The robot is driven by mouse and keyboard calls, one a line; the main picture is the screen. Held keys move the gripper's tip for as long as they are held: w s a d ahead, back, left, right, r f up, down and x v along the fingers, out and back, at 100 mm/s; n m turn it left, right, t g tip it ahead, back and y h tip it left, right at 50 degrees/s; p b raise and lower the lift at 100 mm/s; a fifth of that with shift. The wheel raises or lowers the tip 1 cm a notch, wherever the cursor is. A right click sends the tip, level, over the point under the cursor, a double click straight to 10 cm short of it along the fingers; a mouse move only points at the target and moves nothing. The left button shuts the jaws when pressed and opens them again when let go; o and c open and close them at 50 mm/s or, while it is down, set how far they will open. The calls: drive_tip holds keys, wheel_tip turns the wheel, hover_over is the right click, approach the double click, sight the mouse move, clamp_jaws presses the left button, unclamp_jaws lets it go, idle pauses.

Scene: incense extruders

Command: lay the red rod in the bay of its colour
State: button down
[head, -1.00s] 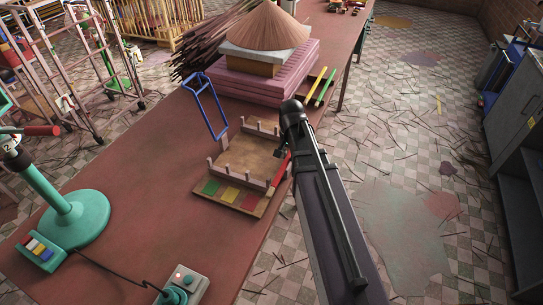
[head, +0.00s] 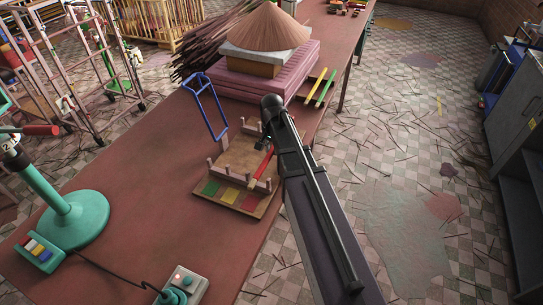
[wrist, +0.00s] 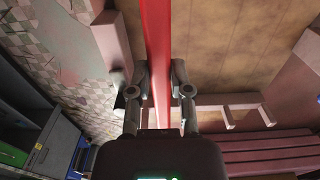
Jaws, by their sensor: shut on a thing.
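My gripper (wrist: 161,85) is shut on the red rod (wrist: 158,45), with a finger on each side of it in the wrist view. In the head view my arm hides most of the gripper. The red rod (head: 261,166) shows left of my arm, over the right part of the wooden tray (head: 239,158), with its near end close to the right-hand post. The tray's front edge has a green patch (head: 211,187), a yellow patch (head: 229,195) and a red patch (head: 250,202), the red at the right. I cannot tell whether the rod touches the tray.
A yellow rod (head: 314,83) and a green rod (head: 326,90) lie by the pink stack (head: 265,75) under a cone. A blue frame (head: 206,105) stands left of the tray. A teal stand (head: 72,217) is at the left. The table's front middle (head: 140,200) is mostly clear.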

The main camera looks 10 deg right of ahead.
sight(271, 150)
drive_tip(key=shift+w+a+f+b, duration=0.1)
drive_tip(key=shift+f+b, duration=1.65)
drive_tip(key=shift+f, duration=0.05)
drive_tip(key=shift+f+b, duration=0.5)
drive_tip(key=c, duration=0.6)
unclamp_jaws()
drive_tip(key=shift+o, duration=0.2)
drive_tip(key=shift+r, duration=0.25)
wheel_tip(271, 150, up, 13)
drive_tip(key=p, duration=1.3)
drive_tip(key=shift+f, duration=0.2)
